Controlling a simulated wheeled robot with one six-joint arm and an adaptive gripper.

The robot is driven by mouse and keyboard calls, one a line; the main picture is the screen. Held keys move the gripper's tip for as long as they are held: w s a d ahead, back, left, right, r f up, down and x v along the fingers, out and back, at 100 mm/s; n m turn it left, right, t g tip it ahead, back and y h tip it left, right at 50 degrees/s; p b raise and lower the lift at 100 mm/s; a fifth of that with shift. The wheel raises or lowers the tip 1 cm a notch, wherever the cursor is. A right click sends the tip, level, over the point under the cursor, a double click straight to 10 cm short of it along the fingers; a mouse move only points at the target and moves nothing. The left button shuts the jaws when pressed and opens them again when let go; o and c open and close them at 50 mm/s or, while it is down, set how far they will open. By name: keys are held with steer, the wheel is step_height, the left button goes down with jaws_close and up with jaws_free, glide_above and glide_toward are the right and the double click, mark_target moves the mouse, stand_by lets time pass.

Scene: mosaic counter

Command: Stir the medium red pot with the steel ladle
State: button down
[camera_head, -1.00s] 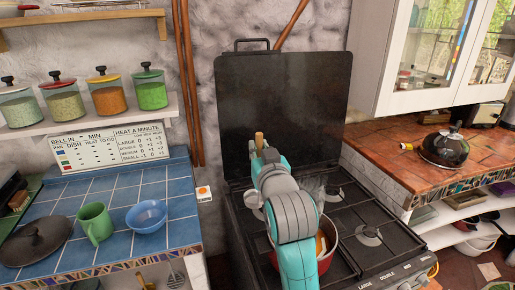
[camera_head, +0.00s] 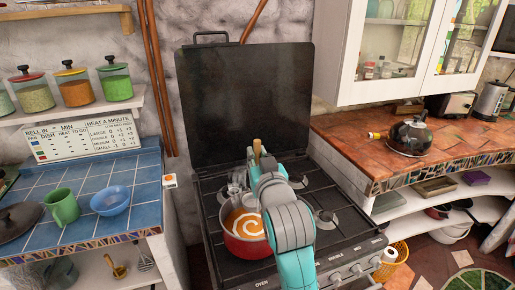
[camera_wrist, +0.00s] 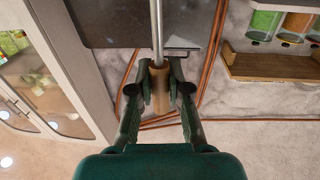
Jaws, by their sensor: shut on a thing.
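The red pot (camera_head: 236,247) sits on the stove, left of my arm in the head view. It holds orange soup with a white swirl, and my arm covers its right edge. My gripper (camera_wrist: 158,88) is shut on the wooden handle of the steel ladle (camera_wrist: 157,30). The ladle's steel shaft runs to the top of the wrist view. The handle's end (camera_head: 257,148) shows above my arm in the head view. The ladle's bowl is hidden, so I cannot tell whether it is in the soup.
The black stove (camera_head: 215,225) has a raised lid (camera_head: 245,95) behind. A blue-tiled counter (camera_head: 90,185) at left bears a green mug (camera_head: 63,207), a blue bowl (camera_head: 110,201) and a dark pan lid (camera_head: 18,222). A kettle (camera_head: 410,138) stands on the right counter.

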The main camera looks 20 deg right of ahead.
steer(key=shift+f, duration=5.7)
steer(key=shift+s+a, duration=0.1)
